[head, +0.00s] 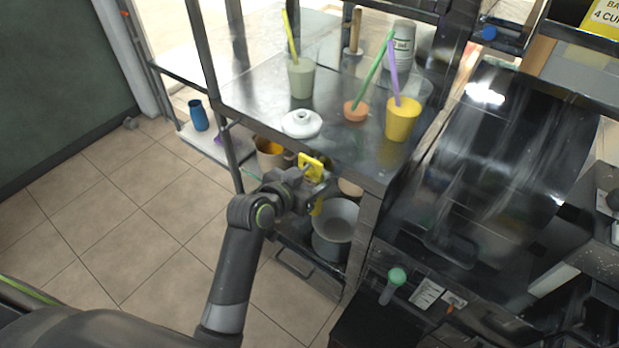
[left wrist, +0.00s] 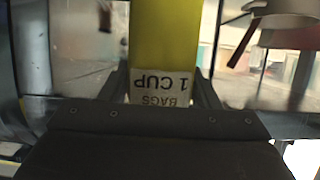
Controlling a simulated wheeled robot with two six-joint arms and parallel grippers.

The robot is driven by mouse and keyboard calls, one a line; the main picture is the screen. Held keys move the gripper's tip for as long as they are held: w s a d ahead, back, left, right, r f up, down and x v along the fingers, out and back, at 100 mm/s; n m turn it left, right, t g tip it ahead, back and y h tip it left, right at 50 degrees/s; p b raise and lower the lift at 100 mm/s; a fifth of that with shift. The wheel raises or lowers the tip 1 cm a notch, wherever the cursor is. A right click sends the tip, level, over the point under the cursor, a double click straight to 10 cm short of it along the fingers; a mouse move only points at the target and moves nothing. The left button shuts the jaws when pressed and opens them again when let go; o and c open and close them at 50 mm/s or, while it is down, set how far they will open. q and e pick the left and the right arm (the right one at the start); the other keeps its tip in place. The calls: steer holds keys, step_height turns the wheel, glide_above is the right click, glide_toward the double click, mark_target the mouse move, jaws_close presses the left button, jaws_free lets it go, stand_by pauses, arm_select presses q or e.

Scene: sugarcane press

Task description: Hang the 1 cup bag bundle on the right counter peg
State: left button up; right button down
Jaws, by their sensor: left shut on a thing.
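My left gripper (head: 314,186) is in front of the metal counter (head: 258,88), below its top edge. It is shut on the yellow 1 cup bag bundle (head: 311,161), which shows above and below the jaws. In the left wrist view the bundle (left wrist: 165,35) stands between the fingers (left wrist: 162,84), with an upside-down label reading "1 CUP BAGS". I cannot make out the right counter peg in either view. My right gripper is not in view.
On the counter stand a cup with a yellow straw (head: 301,79), a yellow cup (head: 402,121), a white lid-like piece (head: 301,123) and stacked cups (head: 402,42). A grey pot (head: 335,222) sits on the lower shelf. Tiled floor (head: 120,225) at left is clear.

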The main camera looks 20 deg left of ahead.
arm_select(q)
steer(key=o, duration=1)
steer(key=p+v, duration=0.1)
steer(key=v, duration=1.6)
steer(key=shift+s+r, duration=0.15)
steer(key=shift+s, duration=0.05)
steer(key=shift+a, duration=0.1)
steer(key=s+a+f+n+g+y, duration=0.1)
steer(key=a+f+n+g+y, duration=0.2)
steer(key=f, duration=1.4)
steer(key=s+a+f+n+g+y, duration=0.1)
steer(key=a+f+g, duration=0.3)
steer(key=f, duration=1.3)
steer(key=s+a+f+g, duration=0.1)
steer(key=s+f+g, duration=0.1)
steer(key=s+f, duration=0.8)
steer(key=s+a+f+g+y, duration=0.1)
steer(key=s+a+f+g, duration=0.1)
steer(key=s+f, duration=0.9)
steer(key=s, duration=0.8)
steer(key=shift+a+n+g+y, duration=0.3)
steer(key=shift+a, duration=0.05)
